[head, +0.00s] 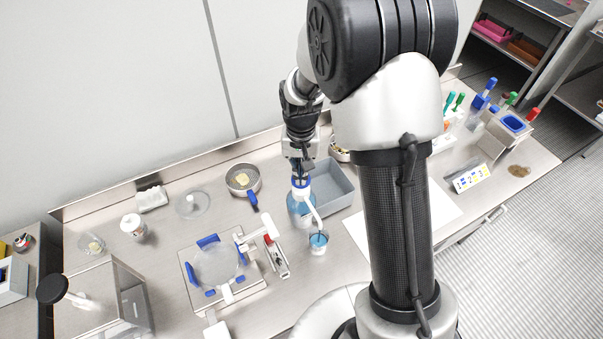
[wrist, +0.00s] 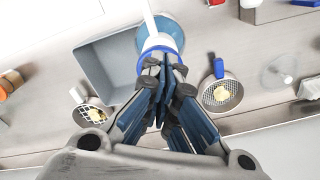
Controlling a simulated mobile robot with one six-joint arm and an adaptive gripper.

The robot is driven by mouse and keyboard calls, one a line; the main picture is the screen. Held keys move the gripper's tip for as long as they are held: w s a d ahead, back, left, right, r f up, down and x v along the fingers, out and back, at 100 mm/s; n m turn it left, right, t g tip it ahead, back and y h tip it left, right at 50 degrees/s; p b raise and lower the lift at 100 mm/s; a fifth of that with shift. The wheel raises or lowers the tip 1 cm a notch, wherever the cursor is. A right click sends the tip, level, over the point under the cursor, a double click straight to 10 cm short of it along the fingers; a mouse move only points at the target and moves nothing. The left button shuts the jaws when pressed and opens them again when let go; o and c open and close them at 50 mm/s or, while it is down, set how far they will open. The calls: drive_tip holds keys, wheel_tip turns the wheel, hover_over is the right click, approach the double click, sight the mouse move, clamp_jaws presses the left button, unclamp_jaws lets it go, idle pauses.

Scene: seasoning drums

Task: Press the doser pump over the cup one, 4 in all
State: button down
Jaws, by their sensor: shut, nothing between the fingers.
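The doser pump bottle (head: 297,205) stands on the steel table, a clear bluish bottle with a blue collar and a white spout pointing toward the front right. The pump head (wrist: 158,45) also shows in the wrist view, with its white spout at the top. My gripper (head: 300,178) is shut and empty, pointing down directly at the top of the pump. In the wrist view the fingertips (wrist: 160,72) overlap the pump head; whether they touch it I cannot tell. The cup (head: 318,241) with blue contents stands under the spout's end.
A grey bin (head: 335,180) stands just behind and right of the bottle. A pan (head: 243,181) lies to the left, and a blue-handled press (head: 190,268) stands at front left. A small tray (head: 277,264) lies left of the cup. A white sheet (head: 356,235) lies to the right.

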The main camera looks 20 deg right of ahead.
drive_tip(key=shift+r, duration=0.1)
drive_tip(key=shift+r+p, duration=1.6)
drive_tip(key=shift+r, duration=0.55)
drive_tip(key=shift+f+b, duration=1.65)
drive_tip(key=shift+f, duration=0.6)
drive_tip(key=shift+r, duration=0.1)
drive_tip(key=shift+r+p, duration=1.6)
drive_tip(key=shift+r, duration=0.55)
drive_tip(key=shift+r, duration=0.1)
wheel_tip(320, 180, up, 5)
drive_tip(key=p, duration=0.3)
